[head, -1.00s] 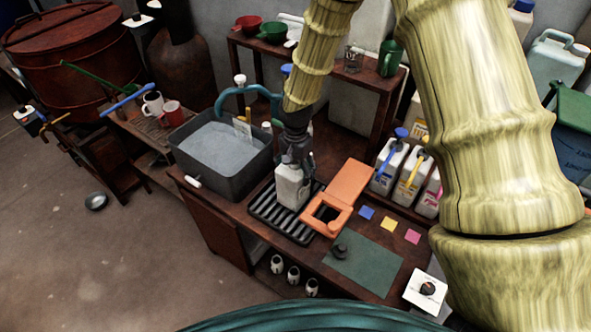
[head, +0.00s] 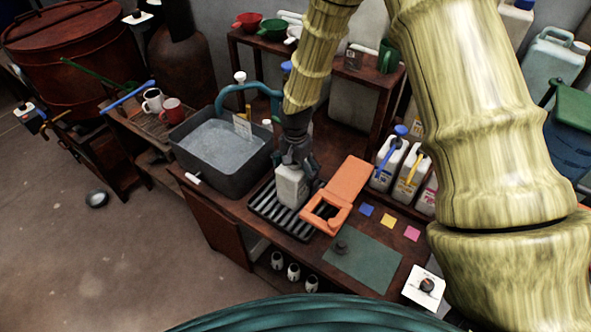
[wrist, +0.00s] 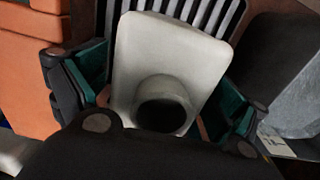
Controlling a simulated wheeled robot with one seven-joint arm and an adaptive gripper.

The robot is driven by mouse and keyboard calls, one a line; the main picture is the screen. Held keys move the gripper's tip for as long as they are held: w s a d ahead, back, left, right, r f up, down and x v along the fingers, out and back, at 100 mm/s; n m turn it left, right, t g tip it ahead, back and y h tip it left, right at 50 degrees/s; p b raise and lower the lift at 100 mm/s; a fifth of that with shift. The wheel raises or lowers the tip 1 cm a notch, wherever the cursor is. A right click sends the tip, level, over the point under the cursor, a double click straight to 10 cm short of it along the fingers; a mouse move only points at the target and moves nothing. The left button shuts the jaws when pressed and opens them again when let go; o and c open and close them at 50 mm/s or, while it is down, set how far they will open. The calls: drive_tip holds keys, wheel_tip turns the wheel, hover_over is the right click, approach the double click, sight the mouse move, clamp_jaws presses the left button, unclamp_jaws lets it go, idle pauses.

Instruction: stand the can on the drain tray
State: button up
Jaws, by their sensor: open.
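The white can (head: 291,186) stands upright on the black slatted drain tray (head: 264,207) in the head view. My gripper (head: 297,163) is directly above it, pointing down, with its fingers around the can's top. In the wrist view the can (wrist: 170,60) shows from above with its dark round mouth facing my camera. My gripper's (wrist: 165,95) teal-padded fingers stand apart on either side of the can, with gaps showing, so it is open. The drain tray's slats (wrist: 196,12) show beyond the can. The can's underside is hidden.
A grey sink of water (head: 222,150) is left of the tray, with a teal tap (head: 240,92) behind. An orange hinged frame (head: 340,195) lies close on the right. White jugs (head: 388,163) stand behind it. A green mat (head: 362,262) lies in front.

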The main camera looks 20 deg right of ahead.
drive_tip(key=shift+r, duration=0.25)
wheel_tip(320, 180, up, 12)
drive_tip(key=b, duration=0.3)
drive_tip(key=shift+b, duration=0.35)
drive_tip(key=shift+f, duration=0.1)
idle(0.6)
drive_tip(key=shift+c, duration=0.3)
